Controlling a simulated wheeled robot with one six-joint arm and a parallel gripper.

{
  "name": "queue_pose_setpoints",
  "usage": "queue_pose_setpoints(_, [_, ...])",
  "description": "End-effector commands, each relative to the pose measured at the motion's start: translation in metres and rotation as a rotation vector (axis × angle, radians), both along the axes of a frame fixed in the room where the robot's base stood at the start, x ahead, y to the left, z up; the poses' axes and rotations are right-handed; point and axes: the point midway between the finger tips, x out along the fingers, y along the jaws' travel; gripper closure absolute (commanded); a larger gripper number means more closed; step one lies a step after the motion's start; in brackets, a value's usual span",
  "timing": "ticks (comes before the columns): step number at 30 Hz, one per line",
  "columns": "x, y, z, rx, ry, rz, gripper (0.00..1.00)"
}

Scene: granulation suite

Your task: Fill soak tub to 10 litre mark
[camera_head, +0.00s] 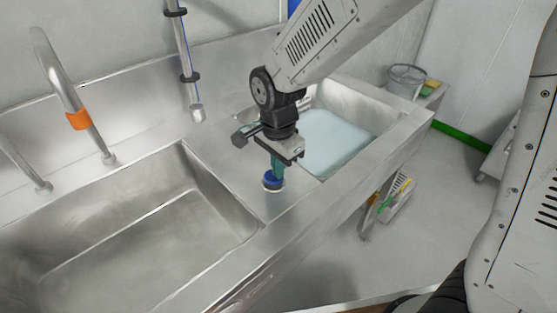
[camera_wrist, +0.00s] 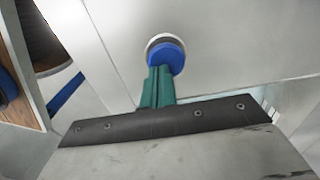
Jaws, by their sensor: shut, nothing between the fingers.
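In the head view, the right sink basin (camera_head: 345,125) holds pale blue liquid. I cannot tell whether this is the soak tub, and no litre mark is readable. A blue round knob or button (camera_head: 272,184) with a pale base sits on the steel strip between the two basins; it also shows in the wrist view (camera_wrist: 165,56). My gripper (camera_head: 276,172) is right above it, teal fingers shut with nothing between them. In the wrist view my fingertips (camera_wrist: 160,70) overlap the knob's lower edge; I cannot tell whether they touch it.
The left basin (camera_head: 140,235) looks empty. A tap with an orange band (camera_head: 78,119) stands behind it. A vertical pipe (camera_head: 185,60) ends above the back of the counter. A grey bucket (camera_head: 405,80) stands beyond the right basin.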

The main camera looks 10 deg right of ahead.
Motion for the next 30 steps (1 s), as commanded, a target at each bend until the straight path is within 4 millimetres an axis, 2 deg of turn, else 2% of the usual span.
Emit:
queue_pose_setpoints(7, [0.000, 0.000, -0.001, -0.001, 0.001, 0.000, 1.00])
queue_pose_setpoints(15, [-0.001, 0.000, -0.027, -0.001, 0.004, 0.000, 1.00])
queue_pose_setpoints(30, [-0.002, -0.001, -0.028, -0.003, 0.006, 0.000, 1.00])
